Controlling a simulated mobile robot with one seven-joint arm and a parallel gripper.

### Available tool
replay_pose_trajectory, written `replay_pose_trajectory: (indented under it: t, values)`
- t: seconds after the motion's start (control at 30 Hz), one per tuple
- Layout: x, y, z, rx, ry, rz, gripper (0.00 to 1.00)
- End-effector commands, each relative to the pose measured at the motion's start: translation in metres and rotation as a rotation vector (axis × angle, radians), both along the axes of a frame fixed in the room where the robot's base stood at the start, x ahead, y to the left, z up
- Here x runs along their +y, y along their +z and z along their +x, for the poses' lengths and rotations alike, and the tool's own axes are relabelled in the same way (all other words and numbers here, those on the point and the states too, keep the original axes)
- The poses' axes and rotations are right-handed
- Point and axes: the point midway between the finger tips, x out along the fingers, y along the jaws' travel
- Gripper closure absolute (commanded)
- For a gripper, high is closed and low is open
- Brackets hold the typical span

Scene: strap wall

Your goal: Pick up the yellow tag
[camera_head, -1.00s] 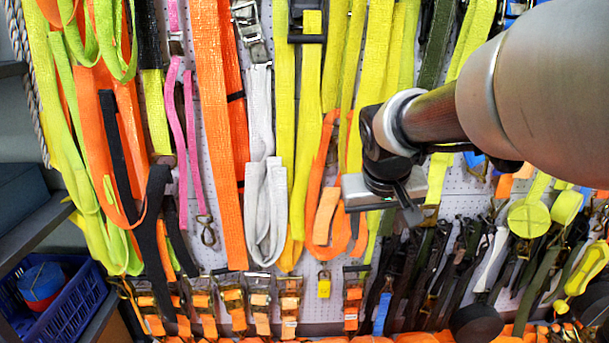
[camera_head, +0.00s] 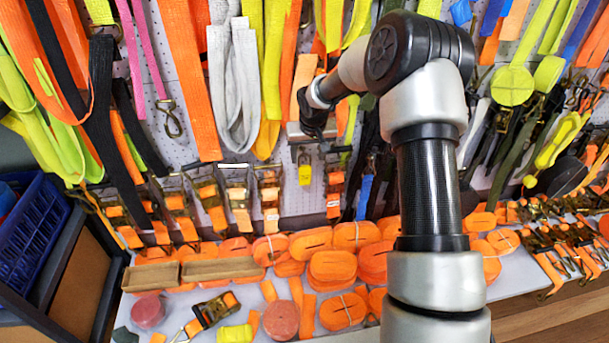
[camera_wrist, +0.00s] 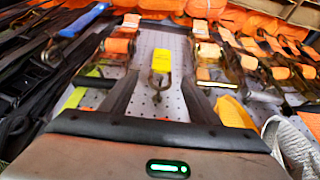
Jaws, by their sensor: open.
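The yellow tag (camera_head: 305,174) hangs on a small hook low on the pegboard wall, between rows of orange ratchet buckles. In the wrist view the yellow tag (camera_wrist: 161,61) shows upside down, with a metal ring or hook (camera_wrist: 157,82) at its lower end in the picture. My gripper (camera_head: 303,138) is just above the tag in the head view, close to the wall. In the wrist view my gripper (camera_wrist: 160,77) is open, with one dark finger on each side of the tag. Nothing is held. I cannot tell how deep the fingers reach around the tag.
Ratchet buckles (camera_head: 269,192) hang left of the tag. A blue strap piece (camera_head: 364,190) and dark straps hang to its right. A white-grey strap (camera_head: 232,85) hangs at upper left. Orange strap rolls (camera_head: 333,265) crowd the bench below. A blue basket (camera_head: 38,230) stands at far left.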

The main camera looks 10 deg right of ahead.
Motion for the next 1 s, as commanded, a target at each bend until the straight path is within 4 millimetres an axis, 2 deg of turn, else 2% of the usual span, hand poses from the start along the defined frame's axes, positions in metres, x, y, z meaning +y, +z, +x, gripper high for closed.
replay_pose_trajectory:
  t: [0.03, 0.1, 0.2, 0.43, 0.7, 1.0]
  values:
    - [0.001, -0.014, 0.004, 0.003, 0.001, 0.001, 0.44]
    - [0.001, -0.026, 0.009, 0.002, 0.001, 0.001, 0.44]
    - [0.000, -0.039, 0.015, 0.001, 0.000, 0.001, 0.44]
    - [0.001, -0.052, 0.021, 0.000, 0.001, 0.000, 0.44]
    - [0.003, -0.087, 0.038, 0.001, 0.000, 0.001, 0.44]
    - [0.003, -0.093, 0.042, -0.001, 0.001, 0.000, 0.44]
